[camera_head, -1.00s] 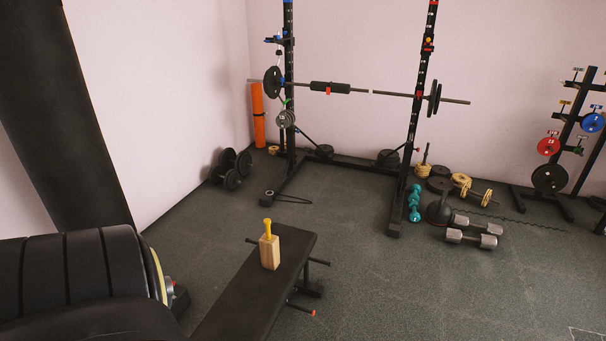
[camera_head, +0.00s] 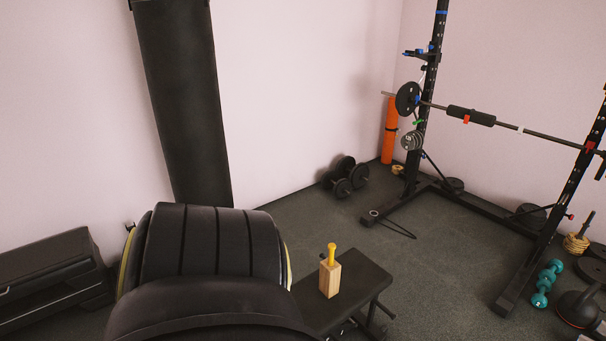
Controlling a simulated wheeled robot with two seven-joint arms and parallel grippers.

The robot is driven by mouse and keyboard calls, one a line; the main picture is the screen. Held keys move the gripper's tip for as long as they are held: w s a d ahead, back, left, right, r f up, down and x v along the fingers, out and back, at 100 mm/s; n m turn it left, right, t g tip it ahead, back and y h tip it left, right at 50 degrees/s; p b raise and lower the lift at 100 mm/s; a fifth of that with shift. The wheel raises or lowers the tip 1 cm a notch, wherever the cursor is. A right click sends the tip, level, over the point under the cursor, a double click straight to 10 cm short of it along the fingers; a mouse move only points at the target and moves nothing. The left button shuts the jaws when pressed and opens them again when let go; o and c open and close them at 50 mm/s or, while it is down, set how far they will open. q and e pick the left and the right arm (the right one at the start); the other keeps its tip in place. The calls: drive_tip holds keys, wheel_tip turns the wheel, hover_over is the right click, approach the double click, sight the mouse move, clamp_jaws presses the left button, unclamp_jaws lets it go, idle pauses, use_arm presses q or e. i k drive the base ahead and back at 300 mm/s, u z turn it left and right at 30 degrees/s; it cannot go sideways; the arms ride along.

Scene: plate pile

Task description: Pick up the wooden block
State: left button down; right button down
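The wooden block (camera_head: 329,279) stands upright on a black padded bench (camera_head: 361,286), toward the bench's far end. A yellow object with a narrow shaft and wider head (camera_head: 331,254) stands on top of the block.
A large black ribbed padded piece (camera_head: 211,241) stands close on the left and hides the bench's near part. A punching bag (camera_head: 184,95) hangs behind it. Dumbbells (camera_head: 344,177) lie by the wall, and a rack with a barbell (camera_head: 471,117) stands at right.

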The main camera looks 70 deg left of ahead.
sight(330, 276)
drive_tip(key=u, duration=2.7)
drive_tip(key=k, duration=0.25)
drive_tip(key=z, duration=0.45)
drive_tip(key=i, duration=1.7)
drive_tip(key=z, duration=0.05)
